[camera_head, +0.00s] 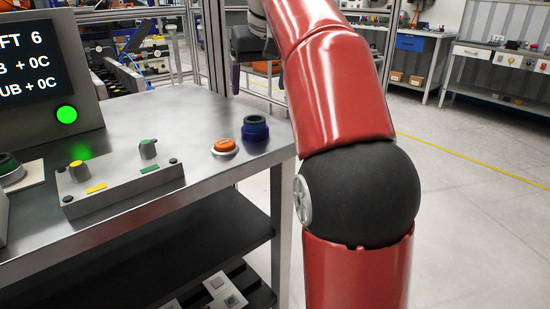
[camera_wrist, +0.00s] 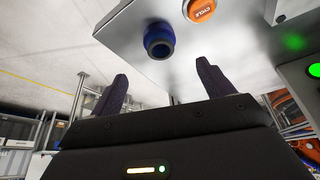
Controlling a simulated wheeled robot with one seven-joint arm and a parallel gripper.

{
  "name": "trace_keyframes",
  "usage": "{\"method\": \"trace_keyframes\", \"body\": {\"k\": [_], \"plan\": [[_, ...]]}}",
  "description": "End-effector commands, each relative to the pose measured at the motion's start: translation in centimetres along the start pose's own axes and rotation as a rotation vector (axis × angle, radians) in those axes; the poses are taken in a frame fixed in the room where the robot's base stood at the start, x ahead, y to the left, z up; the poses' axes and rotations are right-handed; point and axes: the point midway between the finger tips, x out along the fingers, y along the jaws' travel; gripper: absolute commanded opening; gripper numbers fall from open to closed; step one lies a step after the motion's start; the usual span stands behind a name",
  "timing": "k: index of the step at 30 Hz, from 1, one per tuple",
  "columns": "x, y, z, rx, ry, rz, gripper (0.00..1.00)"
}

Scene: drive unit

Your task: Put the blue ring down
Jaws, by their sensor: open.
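The blue ring (camera_head: 256,132) stands at the right end of the grey metal table (camera_head: 215,180), beside an orange button. It also shows in the wrist view (camera_wrist: 159,40), where a dark round part fills its middle; I cannot tell whether that part is separate from it. My gripper (camera_wrist: 162,70) is open, with its two dark fingers apart and nothing between them. The ring lies beyond the fingertips, clear of both fingers. In the head view, my gripper is partly seen past the table's back edge, behind and above the ring.
The orange button (camera_head: 225,147), labelled CYCLE in the wrist view, is close to the ring. A control box (camera_head: 120,180) with knobs and a screen (camera_head: 35,65) with a lit green button stand farther left. Open floor (camera_head: 480,200) lies to the right of the table.

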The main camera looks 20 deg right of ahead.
Motion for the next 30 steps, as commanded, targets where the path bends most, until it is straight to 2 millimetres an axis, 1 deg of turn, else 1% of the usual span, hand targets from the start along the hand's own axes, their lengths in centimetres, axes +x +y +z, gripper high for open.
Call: {"method": "trace_keyframes", "body": {"k": [2,5,8,9,11,12,14,15,17,18,21,24,27,30], "plan": [[-0.1,-0.2,0.9,0.001,0.003,-0.003,0.80],[0.1,-0.6,3.1,0.005,0.011,-0.009,0.80],[0.9,-1.4,6.6,0.008,0.024,-0.017,0.80],[1.3,-1.8,8.2,0.007,0.032,-0.020,0.80],[2.3,-2.3,10.8,0.006,0.040,-0.023,0.80],[3.0,-2.6,12.6,0.005,0.047,-0.023,0.80],[4.2,-3.1,15.4,0.003,0.055,-0.023,0.80],[5.2,-3.5,17.4,0.000,0.059,-0.023,0.80],[6.8,-3.9,20.4,-0.006,0.068,-0.023,0.80],[7.9,-4.2,22.4,-0.009,0.073,-0.022,0.80],[10.6,-4.7,26.9,-0.016,0.085,-0.019,0.80],[12.9,-5.0,30.4,-0.023,0.093,-0.015,0.80],[14.4,-5.1,32.6,-0.027,0.098,-0.012,0.80],[15.1,-5.1,33.6,-0.029,0.101,-0.011,0.80]]}}
